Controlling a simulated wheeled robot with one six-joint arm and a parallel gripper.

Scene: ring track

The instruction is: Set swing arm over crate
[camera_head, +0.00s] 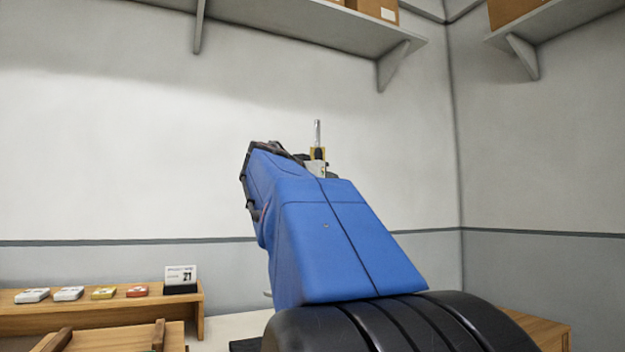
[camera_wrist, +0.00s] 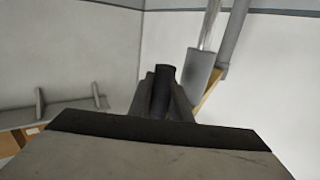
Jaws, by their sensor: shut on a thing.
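My gripper (camera_wrist: 160,103) shows in the wrist view, its fingers shut around a dark upright cylindrical grip (camera_wrist: 165,74). Beside it to the right are a grey cylinder (camera_wrist: 201,68) with a shiny rod and a yellowish strip, which look like parts of the swing arm. In the head view a thin metal rod (camera_head: 317,133) with a yellowish block shows just past my blue arm. My arm hides the gripper and most of the swing arm there. No crate can be made out for certain.
A wooden bench (camera_head: 95,315) at lower left carries several small boxes and a white card stand (camera_head: 181,277). Wooden slatted pieces (camera_head: 110,338) stand in front of it. A wall shelf (camera_head: 310,22) runs above, with another at upper right. A wooden top (camera_head: 538,328) shows at lower right.

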